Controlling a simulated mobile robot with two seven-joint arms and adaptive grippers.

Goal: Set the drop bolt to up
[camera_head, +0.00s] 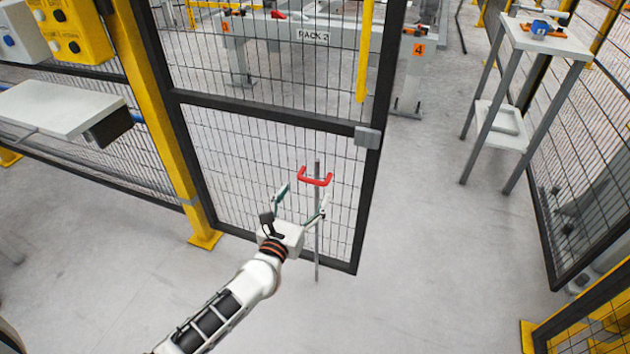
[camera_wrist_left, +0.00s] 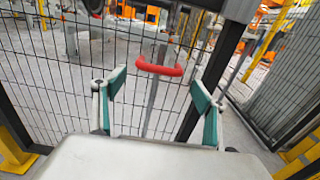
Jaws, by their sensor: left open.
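The drop bolt is a thin grey vertical rod (camera_head: 317,240) on the mesh gate (camera_head: 258,150), with a red handle (camera_head: 315,177) near its top. Its lower end reaches down to about floor level; whether it sits in a hole I cannot tell. My left gripper (camera_head: 303,199) is open in front of the gate, just below the red handle. In the left wrist view the red handle (camera_wrist_left: 159,68) shows beyond and between the two green-padded fingers (camera_wrist_left: 160,97), apart from them. My right gripper is not in view.
A grey latch block (camera_head: 367,137) sits on the gate's edge. A yellow post (camera_head: 160,110) and a white shelf (camera_head: 62,106) stand left. A tall stand (camera_head: 548,38) is at the right. The floor (camera_head: 430,230) right of the gate is clear.

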